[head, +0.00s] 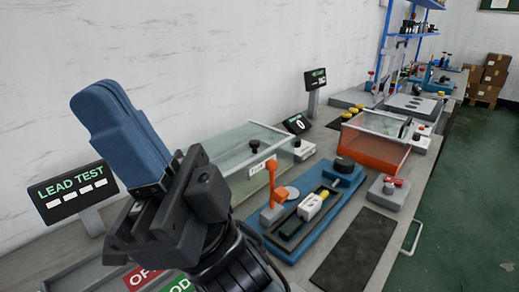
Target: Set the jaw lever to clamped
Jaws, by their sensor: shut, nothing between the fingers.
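An orange lever (271,182) stands roughly upright at the left of a blue fixture (340,205), in the middle of the head view. I take it to be the jaw lever; whether it is at clamped cannot be told. A small white and yellow part (312,206) lies on the fixture beside it. My gripper (95,97) is at the left front, its blue fingers shut together and empty, pointing up. It is well left of the lever, apart from it. My gripper's body and wrist hide part of the bench in front.
A clear-lidded box (225,150) stands behind the lever, near the wall. A LEAD TEST sign (72,193) stands at left. An orange-fronted box (372,150) and a grey block with red buttons (389,191) are to the right. A dark mat (355,250) lies bare in front.

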